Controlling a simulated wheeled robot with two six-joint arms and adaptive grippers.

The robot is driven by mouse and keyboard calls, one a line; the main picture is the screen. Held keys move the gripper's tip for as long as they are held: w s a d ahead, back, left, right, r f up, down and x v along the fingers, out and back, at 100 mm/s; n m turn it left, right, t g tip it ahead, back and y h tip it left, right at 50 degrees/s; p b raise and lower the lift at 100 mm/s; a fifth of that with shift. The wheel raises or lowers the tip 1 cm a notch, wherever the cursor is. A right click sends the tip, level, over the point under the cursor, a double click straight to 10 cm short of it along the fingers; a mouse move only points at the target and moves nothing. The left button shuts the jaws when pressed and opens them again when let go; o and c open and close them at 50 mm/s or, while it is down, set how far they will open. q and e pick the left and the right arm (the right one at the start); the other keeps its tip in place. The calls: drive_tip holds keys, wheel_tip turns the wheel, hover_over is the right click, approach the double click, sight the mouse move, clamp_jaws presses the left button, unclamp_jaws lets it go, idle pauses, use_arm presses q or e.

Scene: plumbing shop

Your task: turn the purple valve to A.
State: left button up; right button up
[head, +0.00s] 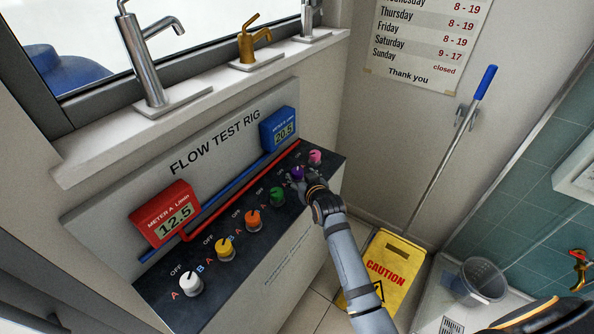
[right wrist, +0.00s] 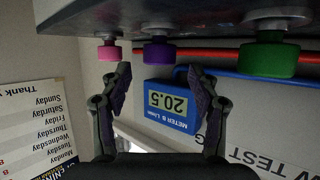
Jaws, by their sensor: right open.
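The purple valve (head: 297,174) is a round knob near the right end of the dark sloping panel (head: 232,232), between the green and pink valves. My right gripper (head: 309,183) is beside it and partly covers its surroundings. In the right wrist view the purple valve (right wrist: 158,52) lies just beyond and between the spread fingertips of my right gripper (right wrist: 161,75). The gripper is open and empty, and no contact shows. The purple valve's pointer and its own A mark cannot be made out. My left gripper is not in view.
The green valve (head: 277,196) and pink valve (head: 315,157) stand close on either side. Orange (head: 253,220), yellow (head: 225,248) and white (head: 191,284) valves follow leftward. The red meter (head: 165,213) reads 12.5, the blue meter (head: 279,129) 20.5. A yellow caution sign (head: 386,270) stands right of the rig.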

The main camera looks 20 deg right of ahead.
sight(298, 172)
drive_tip(key=x, duration=0.4)
drive_tip(key=shift+w+f, duration=0.25)
drive_tip(key=shift+w, duration=0.1)
drive_tip(key=c, duration=1.2)
